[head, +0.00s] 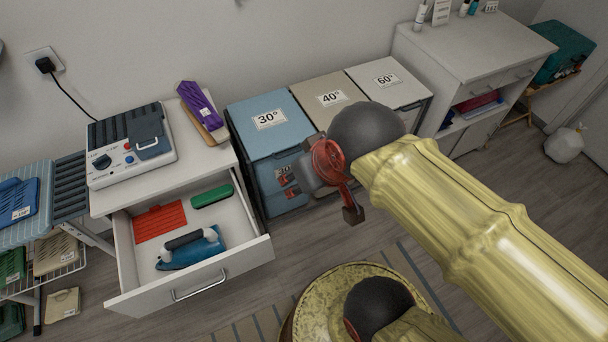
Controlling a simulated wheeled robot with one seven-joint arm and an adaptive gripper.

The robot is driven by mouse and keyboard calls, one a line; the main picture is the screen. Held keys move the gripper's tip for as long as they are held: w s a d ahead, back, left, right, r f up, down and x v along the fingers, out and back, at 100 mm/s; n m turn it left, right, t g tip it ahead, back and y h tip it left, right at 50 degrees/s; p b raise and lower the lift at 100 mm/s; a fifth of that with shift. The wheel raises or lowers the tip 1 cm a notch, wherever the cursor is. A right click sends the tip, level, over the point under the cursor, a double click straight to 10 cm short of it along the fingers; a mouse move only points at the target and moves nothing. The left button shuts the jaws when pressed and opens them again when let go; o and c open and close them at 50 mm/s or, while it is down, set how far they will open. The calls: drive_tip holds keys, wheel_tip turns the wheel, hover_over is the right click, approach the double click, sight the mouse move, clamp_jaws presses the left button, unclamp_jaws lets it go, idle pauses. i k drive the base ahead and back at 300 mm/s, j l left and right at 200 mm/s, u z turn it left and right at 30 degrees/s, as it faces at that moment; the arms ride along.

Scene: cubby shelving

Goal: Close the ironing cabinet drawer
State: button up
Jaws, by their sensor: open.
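The ironing cabinet (103,203) is a white unit at the left against the wall. Its top drawer (245,262) is pulled well out, with a metal bar handle (199,288) on the front. Inside the drawer lie a blue iron (192,252), a red mat (160,222) and a green item (212,196). My gripper (318,199) is open and empty, with red and dark parts. It hangs in the air to the right of the drawer, in front of the blue bin, apart from the drawer front. Part of the gripper is hidden by my own wrist.
Bins marked 30° (268,122), 40° (330,97) and 60° (386,80) stand right of the cabinet. A white cabinet (480,50) stands further right. Striped matting (255,325) lies on the floor.

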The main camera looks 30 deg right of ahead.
sight(146, 290)
drive_tip(key=u, duration=1.35)
drive_tip(key=l+z, duration=0.1)
drive_tip(key=l, duration=0.15)
drive_tip(key=k+l+z, duration=0.15)
drive_tip(key=l, duration=0.15)
